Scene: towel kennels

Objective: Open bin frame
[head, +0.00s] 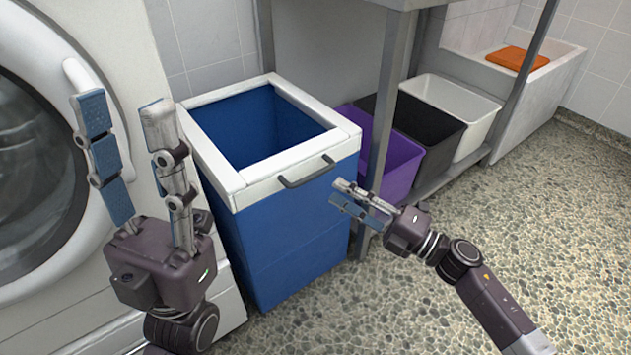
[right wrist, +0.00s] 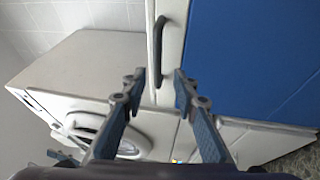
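The white square bin frame (head: 215,158) lies flat around the top of a tall blue bin (head: 285,235). A dark bar handle (head: 307,172) is on the frame's front side; it also shows in the right wrist view (right wrist: 158,45). My right gripper (head: 337,192) is open and empty, just right of and slightly below the handle in the head view. In the right wrist view its fingertips (right wrist: 159,78) stand apart, with the handle's end between or just beyond them; contact cannot be told. My left gripper (head: 123,103) is open, empty and raised, left of the bin.
A washing machine (head: 110,40) stands at the left, close to the bin. A metal table leg (head: 385,110) rises right of the bin. Purple (head: 400,165), black (head: 435,135) and white (head: 455,95) tubs sit behind it. The pebbled floor (head: 530,210) at the right is clear.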

